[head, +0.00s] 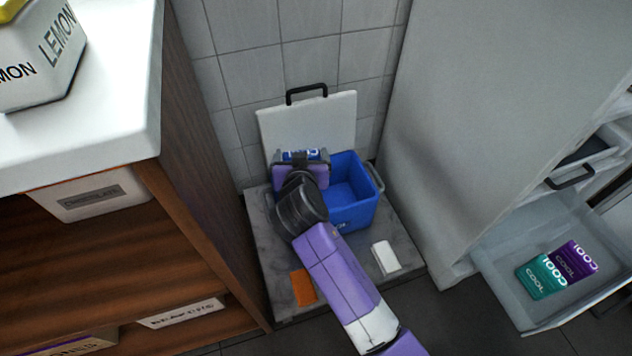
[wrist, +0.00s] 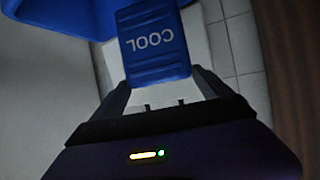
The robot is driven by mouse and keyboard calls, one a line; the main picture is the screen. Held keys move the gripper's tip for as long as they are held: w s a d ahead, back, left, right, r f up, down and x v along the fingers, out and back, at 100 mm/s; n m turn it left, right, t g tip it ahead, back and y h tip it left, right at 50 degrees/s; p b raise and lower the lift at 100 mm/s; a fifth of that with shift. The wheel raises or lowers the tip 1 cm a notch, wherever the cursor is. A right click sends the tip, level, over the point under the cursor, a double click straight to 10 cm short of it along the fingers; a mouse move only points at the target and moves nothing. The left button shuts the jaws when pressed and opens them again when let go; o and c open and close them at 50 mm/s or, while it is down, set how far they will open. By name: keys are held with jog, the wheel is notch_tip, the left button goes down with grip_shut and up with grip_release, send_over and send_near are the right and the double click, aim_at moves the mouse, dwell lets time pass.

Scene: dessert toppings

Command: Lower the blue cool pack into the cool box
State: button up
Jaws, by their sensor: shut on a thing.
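The blue cool pack (wrist: 154,47), marked COOL, is held between the fingers of my gripper (wrist: 160,97) in the wrist view. In the head view, a small part of the pack (head: 300,155) shows beyond my gripper (head: 301,160). The blue cool box (head: 352,204) stands open on a grey slab, with its white lid (head: 318,116) upright behind it. My gripper is at the box's left side, near the lid. The visible part of the box's inside looks empty; my arm hides its left part. A blue edge of the box (wrist: 55,12) shows in the wrist view.
An orange block (head: 303,287) and a white block (head: 385,257) lie on the slab (head: 343,275). A wooden shelf unit stands left and a grey cabinet right. An open drawer (head: 500,280) holds a green pack (head: 541,277) and a purple pack (head: 575,262).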

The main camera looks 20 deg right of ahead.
jog(key=shift+f+b, duration=1.75)
jog(key=shift+f, duration=4.8)
jog(key=shift+c, duration=0.2)
jog(key=shift+f, duration=0.65)
jog(key=o, duration=1.9)
jog(key=p+v, duration=0.3)
jog(key=v, duration=0.4)
jog(key=shift+s+a+r+p, duration=0.1)
jog(key=shift+s+r+p, duration=0.1)
jog(key=shift+s+p, duration=0.1)
